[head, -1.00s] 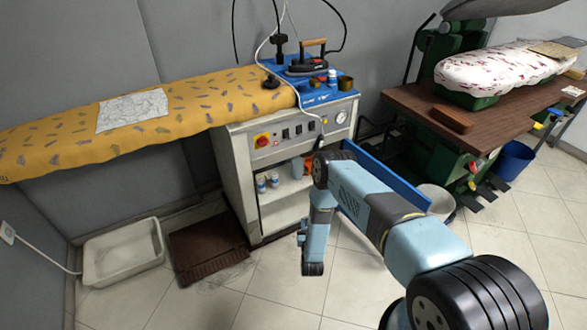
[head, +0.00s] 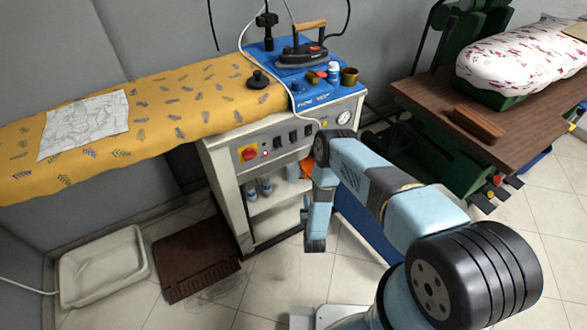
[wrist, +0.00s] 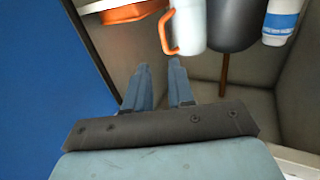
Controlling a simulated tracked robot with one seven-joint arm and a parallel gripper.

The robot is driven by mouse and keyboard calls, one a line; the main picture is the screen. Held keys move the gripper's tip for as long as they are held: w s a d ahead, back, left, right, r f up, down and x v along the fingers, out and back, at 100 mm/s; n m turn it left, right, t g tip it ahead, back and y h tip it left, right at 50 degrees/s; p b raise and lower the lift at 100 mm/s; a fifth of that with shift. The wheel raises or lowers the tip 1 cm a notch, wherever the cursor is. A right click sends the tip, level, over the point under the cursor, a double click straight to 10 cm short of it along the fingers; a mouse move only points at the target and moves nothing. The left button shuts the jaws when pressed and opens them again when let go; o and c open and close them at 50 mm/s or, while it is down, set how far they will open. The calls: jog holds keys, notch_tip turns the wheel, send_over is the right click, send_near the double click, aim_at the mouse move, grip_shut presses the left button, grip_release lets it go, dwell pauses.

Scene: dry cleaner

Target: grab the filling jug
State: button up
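The filling jug (wrist: 190,24) is white with an orange handle (wrist: 165,32) and shows at the top of the wrist view, its upper part cut off. My gripper (wrist: 161,70) is open and empty, its two fingers apart and pointing towards the jug. The fingertips are just short of the handle and do not visibly touch it. In the head view my arm covers part of the cabinet shelf, and I cannot make out the fingers there.
Beside the jug are an orange object (wrist: 136,12), a dark rounded container (wrist: 233,27) and a white-and-blue bottle (wrist: 283,22). A blue panel (wrist: 45,85) is close on the left. The ironing cabinet (head: 227,180) has a brown mat (head: 195,262) and pale tray (head: 103,268) near it.

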send_near(305, 176)
jog(key=w, duration=0.4)
jog(key=shift+w+a, duration=0.25)
jog(key=shift+w, duration=1)
jog(key=shift+w+a, duration=0.25)
jog(key=shift+w, duration=0.95)
jog(key=shift+c, duration=0.4)
grip_shut()
